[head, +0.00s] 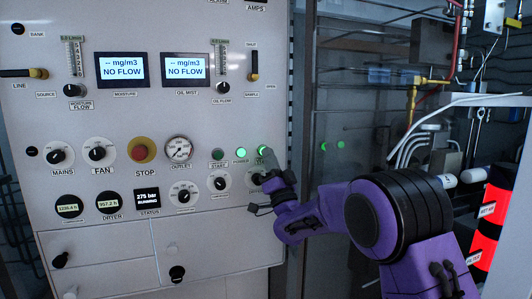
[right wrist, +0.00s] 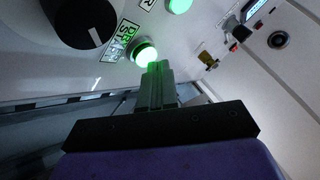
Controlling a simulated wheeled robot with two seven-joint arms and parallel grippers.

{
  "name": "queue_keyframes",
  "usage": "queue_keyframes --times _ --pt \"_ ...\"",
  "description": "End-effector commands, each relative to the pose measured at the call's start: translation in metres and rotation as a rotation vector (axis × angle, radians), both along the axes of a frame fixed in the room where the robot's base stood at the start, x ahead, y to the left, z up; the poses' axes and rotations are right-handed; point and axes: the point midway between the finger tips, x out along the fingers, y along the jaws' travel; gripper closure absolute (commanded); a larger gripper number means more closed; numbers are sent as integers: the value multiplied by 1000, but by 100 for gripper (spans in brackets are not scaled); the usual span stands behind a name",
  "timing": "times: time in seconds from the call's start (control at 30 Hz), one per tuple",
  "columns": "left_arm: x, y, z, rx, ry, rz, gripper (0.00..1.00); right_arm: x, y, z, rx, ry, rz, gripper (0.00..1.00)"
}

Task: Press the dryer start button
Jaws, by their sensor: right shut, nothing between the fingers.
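The dryer start button (right wrist: 146,52) is round and glows green in the right wrist view, beside a label reading DRYER START. In the head view the button (head: 262,150) is the rightmost of a row of green ones on the panel. My right gripper (right wrist: 158,68) is shut with nothing in it, and its fingertips overlap the button's lower edge. I cannot tell whether they touch it. In the head view the right gripper (head: 267,160) is at the panel's right side, just below the button. My left gripper is not in view.
A black knob (right wrist: 82,20) sits beside the button. Another green lamp (head: 240,152) is just left of it. The red stop button (head: 142,150) and gauge (head: 178,148) are farther left. Pipes and a red cylinder (head: 490,215) stand to the right.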

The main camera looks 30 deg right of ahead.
Motion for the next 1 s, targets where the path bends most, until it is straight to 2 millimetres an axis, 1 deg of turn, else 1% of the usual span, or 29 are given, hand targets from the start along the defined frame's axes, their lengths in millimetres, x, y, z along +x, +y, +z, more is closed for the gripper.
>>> queue_keyframes --times 0.03,0.2,0.43,0.53,0.7,1.0 --pt "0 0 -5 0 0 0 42 -3 1 -2 0 0 0 100" --pt "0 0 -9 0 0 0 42 -12 3 -2 -1 0 0 100" --pt "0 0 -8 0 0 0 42 -12 3 -1 -1 0 -1 100" --pt "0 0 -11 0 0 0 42 -14 4 -2 0 0 0 100" --pt "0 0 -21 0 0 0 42 -31 8 -3 0 -1 0 100" --pt "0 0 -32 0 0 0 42 -57 14 -2 -1 -1 1 100"
